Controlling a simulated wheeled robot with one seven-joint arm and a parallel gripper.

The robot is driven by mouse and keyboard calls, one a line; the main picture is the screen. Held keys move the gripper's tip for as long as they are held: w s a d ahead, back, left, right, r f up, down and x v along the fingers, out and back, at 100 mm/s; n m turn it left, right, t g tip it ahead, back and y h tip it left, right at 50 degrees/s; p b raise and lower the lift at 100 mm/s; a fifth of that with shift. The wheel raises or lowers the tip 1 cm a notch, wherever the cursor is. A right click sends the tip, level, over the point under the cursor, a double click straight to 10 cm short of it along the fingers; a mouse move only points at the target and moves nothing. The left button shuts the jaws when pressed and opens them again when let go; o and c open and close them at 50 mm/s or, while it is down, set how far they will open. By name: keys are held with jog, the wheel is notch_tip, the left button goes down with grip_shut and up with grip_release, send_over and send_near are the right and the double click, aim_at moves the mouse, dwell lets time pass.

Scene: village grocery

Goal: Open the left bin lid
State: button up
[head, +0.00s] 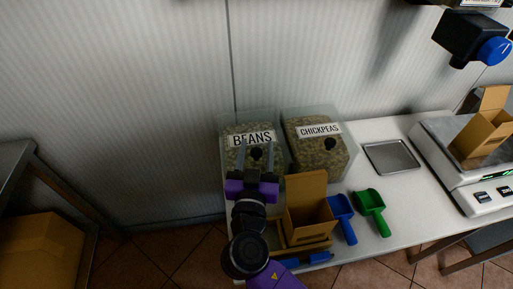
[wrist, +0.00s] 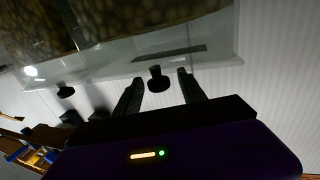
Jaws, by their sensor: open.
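The left bin (head: 237,133), labelled BEANS, is a clear box of beans at the left end of the white counter. Its clear lid is down, with a round black knob (head: 257,153) on it. My gripper (head: 256,158) is over the front of this bin, fingers open on either side of the knob. In the wrist view the knob (wrist: 158,79) shows between the two open fingertips (wrist: 160,84); I cannot tell whether they touch it. The right bin (head: 318,148), labelled CHICKPEAS, stands beside it with its own black knob (head: 330,144).
An open cardboard box (head: 308,215), a blue scoop (head: 343,217) and a green scoop (head: 371,210) lie in front of the bins. A metal tray (head: 391,157) and a scale (head: 470,165) with a box are to the right. The wall (head: 120,100) is behind.

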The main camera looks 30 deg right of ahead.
grip_shut()
dwell(1.4)
